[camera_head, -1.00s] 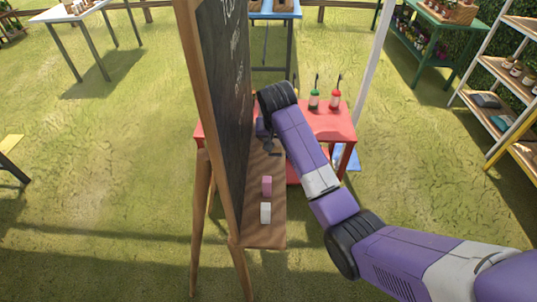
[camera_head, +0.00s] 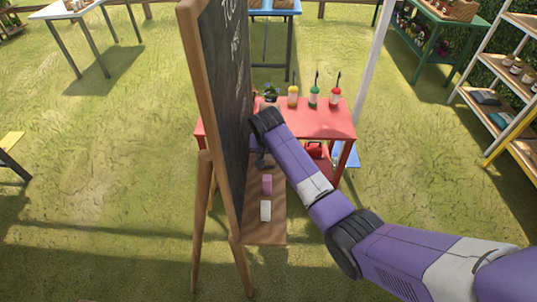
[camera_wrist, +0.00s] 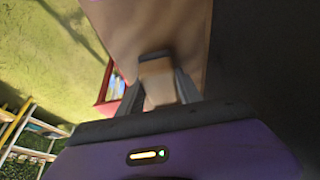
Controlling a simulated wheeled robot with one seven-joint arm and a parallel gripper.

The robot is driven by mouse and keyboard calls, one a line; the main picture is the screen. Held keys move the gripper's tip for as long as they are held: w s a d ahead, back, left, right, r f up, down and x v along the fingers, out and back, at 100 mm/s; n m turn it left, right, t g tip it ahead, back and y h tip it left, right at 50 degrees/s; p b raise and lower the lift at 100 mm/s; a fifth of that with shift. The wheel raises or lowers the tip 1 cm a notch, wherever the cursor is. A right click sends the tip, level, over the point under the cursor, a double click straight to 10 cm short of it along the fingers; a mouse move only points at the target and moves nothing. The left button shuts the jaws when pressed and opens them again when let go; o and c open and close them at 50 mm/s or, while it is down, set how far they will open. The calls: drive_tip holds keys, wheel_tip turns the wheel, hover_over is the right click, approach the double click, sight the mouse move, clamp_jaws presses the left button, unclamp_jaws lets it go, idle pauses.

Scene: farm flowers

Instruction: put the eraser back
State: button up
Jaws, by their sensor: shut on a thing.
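My gripper (camera_wrist: 160,88) is shut on the eraser (camera_wrist: 157,74), a small tan block with a dark strip along its far edge, seen between the fingers in the wrist view. The chalkboard (camera_head: 230,90) stands upright on a wooden easel. Its brown ledge (camera_head: 264,228) runs along the foot of the board. In the head view my gripper (camera_head: 262,161) is over the far part of the ledge, close to the board, and the eraser is not clearly seen there. In the wrist view the ledge (camera_wrist: 190,30) lies behind the eraser; I cannot tell whether they touch.
A pink block (camera_head: 267,184) and a white block (camera_head: 265,210) lie on the near part of the ledge. A red table (camera_head: 335,125) behind holds several bottles and a plant (camera_head: 271,91). A shelf (camera_head: 512,70) stands at the right. The grass in front is clear.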

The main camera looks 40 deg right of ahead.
drive_tip(key=shift+f, duration=0.15)
drive_tip(key=o, duration=1.2)
drive_tip(key=v, duration=1.2)
